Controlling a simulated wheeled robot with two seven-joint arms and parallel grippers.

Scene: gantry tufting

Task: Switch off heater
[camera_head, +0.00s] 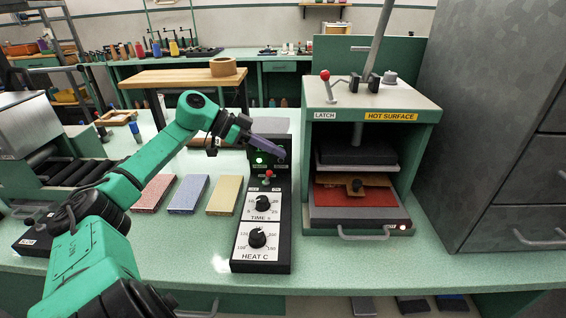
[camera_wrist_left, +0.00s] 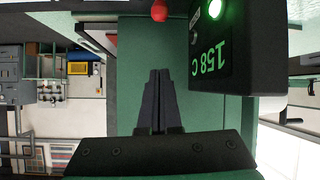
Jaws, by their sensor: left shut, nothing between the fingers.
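The black heater control panel (camera_head: 262,205) stands on the green bench. It has a lit green lamp, a small red-tipped toggle (camera_head: 268,175), a TIME dial (camera_head: 263,203) and a HEAT C dial (camera_head: 257,238). My left gripper (camera_head: 280,148) is shut and empty, in front of or above the panel's upper display; contact cannot be told. In the left wrist view its closed fingers (camera_wrist_left: 160,85) lie beside the display (camera_wrist_left: 210,62), which reads 158 C, with the green lamp (camera_wrist_left: 215,8) lit. A red knob (camera_wrist_left: 159,11) shows beyond the fingertips. My right gripper is not in view.
Right of the panel stands the green heat press (camera_head: 428,150), marked LATCH and HOT SURFACE, with a red-knobbed lever (camera_head: 325,76) on top. Red, blue and yellow blocks (camera_head: 225,195) lie left of the panel. A grey cabinet (camera_head: 500,130) stands at the far right.

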